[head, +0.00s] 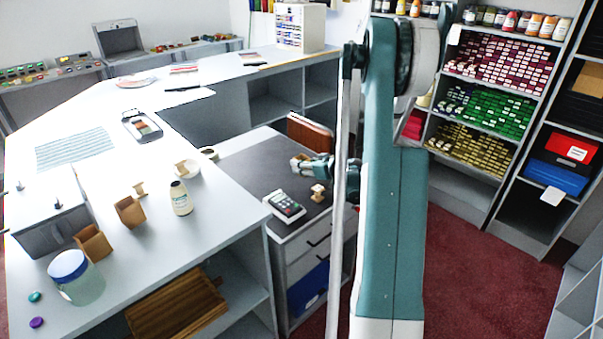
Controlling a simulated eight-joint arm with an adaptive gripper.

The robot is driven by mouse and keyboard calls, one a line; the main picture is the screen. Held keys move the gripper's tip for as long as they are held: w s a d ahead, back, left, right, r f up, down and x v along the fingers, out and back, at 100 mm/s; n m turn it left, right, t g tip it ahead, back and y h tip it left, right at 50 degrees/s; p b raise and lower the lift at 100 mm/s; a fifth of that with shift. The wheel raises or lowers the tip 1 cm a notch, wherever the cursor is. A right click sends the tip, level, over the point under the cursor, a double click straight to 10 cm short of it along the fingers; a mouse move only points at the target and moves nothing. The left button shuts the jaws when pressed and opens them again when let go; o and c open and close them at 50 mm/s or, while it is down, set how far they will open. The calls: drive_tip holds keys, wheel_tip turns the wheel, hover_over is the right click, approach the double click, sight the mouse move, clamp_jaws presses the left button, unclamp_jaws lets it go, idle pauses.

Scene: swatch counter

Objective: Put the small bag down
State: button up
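My gripper (301,164) is in the head view, over the dark-topped desk and pointing left. It is small in the picture, and a pale patch shows at its fingertips. I cannot tell whether that is a small bag held there or part of the fingers. Nothing else in view is clearly a small bag. A small beige object (318,192) stands on the desk, just below and right of the gripper. My arm hides part of the scene to the right of the desk.
The white counter (215,235) at left carries a white bottle (180,198), two brown open-topped containers (130,211) and a blue-lidded jar (76,277). A reddish-brown panel (310,133) stands behind the gripper.

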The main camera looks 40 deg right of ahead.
drive_tip(key=shift+f+b, duration=0.5)
drive_tip(key=shift+f, duration=1.4)
drive_tip(key=shift+f, duration=0.2)
drive_tip(key=o, duration=0.7)
drive_tip(key=shift+c, duration=0.2)
drive_tip(key=shift+r, duration=0.2)
drive_tip(key=shift+s+r, duration=0.1)
drive_tip(key=shift+s, duration=0.05)
drive_tip(key=p+v, duration=0.2)
drive_tip(key=v, duration=0.9)
drive_tip(key=shift+s+r, duration=0.15)
drive_tip(key=shift+s, duration=0.2)
